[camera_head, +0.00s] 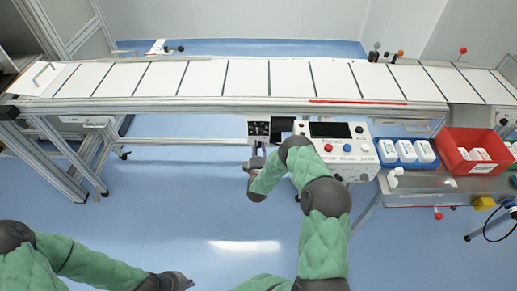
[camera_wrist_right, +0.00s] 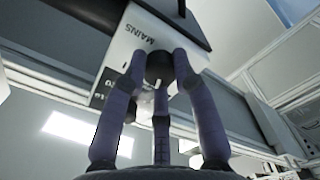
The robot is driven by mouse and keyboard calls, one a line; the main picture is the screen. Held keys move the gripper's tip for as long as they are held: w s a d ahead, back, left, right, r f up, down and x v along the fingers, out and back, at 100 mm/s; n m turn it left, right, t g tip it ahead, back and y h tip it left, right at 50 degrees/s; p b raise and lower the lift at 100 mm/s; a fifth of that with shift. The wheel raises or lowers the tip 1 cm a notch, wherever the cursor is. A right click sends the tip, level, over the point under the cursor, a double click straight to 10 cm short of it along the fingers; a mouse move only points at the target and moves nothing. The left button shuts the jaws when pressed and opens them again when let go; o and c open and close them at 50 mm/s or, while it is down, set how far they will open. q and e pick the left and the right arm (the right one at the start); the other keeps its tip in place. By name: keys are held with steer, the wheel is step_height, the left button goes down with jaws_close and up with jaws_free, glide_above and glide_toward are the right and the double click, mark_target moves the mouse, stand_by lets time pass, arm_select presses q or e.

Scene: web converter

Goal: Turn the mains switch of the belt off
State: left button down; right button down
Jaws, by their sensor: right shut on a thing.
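The mains switch is a dark round knob (camera_wrist_right: 160,67) on a white box (camera_wrist_right: 128,52) lettered MAINS in the right wrist view. My right gripper (camera_wrist_right: 160,75) has its fingers closed around this knob. In the head view the small switch box (camera_head: 259,127) hangs under the belt's front edge, left of the control panel. My right gripper (camera_head: 256,150) is just below it there, and the knob is hidden or too small to make out. My left gripper (camera_head: 180,282) is low in the head view, far from the switch; its fingers are too small to read.
The belt (camera_head: 240,78) runs across the back. A control panel (camera_head: 345,155) with red and blue buttons stands right of the switch. The floor in front is clear.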

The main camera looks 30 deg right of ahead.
steer(key=n, duration=0.4)
steer(key=shift+w+a+r+n, duration=0.15)
steer(key=shift+w+r+n, duration=0.15)
steer(key=shift+n, duration=0.1)
steer(key=shift+b, duration=0.3)
steer(key=c, duration=1)
jaws_free()
steer(key=shift+f, duration=0.1)
steer(key=shift+a+f, duration=0.1)
steer(key=shift+s, duration=0.1)
